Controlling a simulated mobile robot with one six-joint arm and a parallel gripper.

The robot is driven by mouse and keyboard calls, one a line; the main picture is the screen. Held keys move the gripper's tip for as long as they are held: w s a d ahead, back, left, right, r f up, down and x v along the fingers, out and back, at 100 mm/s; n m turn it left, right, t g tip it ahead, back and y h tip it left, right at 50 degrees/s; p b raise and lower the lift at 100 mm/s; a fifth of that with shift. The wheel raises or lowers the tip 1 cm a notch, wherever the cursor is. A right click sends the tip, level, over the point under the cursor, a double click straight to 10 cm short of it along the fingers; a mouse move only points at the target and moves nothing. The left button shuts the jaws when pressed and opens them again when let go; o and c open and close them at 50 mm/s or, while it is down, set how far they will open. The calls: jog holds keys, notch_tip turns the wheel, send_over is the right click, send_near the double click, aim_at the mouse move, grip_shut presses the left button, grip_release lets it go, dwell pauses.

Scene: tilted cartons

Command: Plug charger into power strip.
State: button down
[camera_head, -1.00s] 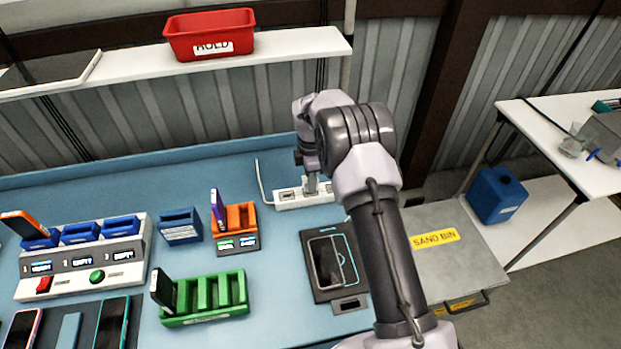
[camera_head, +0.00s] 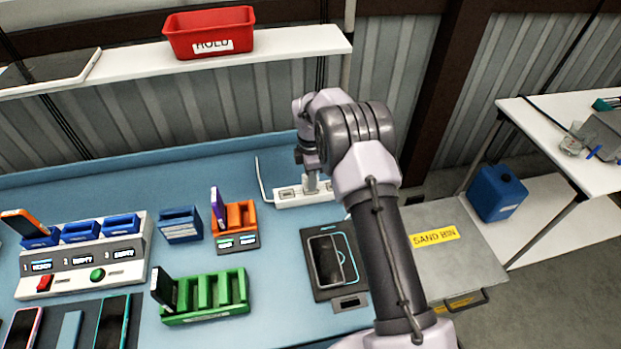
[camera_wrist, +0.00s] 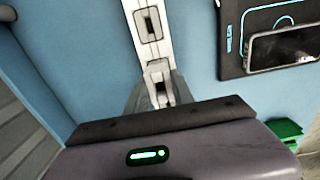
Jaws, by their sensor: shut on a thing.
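The white power strip (camera_head: 291,197) lies on the blue bench near its back edge, with a pale cord at its left end. It also shows in the wrist view (camera_wrist: 141,32), with one empty dark-framed socket clear of my gripper. My gripper (camera_head: 312,183) points down over the strip, right of that socket in the head view. It is shut on the charger (camera_wrist: 156,72), a small pale block at the strip's surface. My gripper hides much of the charger, and I cannot tell whether its prongs are in a socket.
A dark pad with a phone (camera_head: 327,260) lies in front of the strip. A green rack (camera_head: 204,299), an orange holder (camera_head: 236,228) and a blue holder (camera_head: 180,225) stand to the left. A shelf with a red HOLD bin (camera_head: 208,33) hangs above.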

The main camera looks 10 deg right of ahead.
jog(key=shift+f+b, duration=0.5)
jog(key=shift+f, duration=0.4)
dwell(0.8)
jog(key=c, duration=1)
grip_release()
notch_tip(320, 180, up, 18)
jog(key=p, duration=0.3)
jog(key=shift+f+p, duration=0.25)
jog(key=shift+p, duration=0.05)
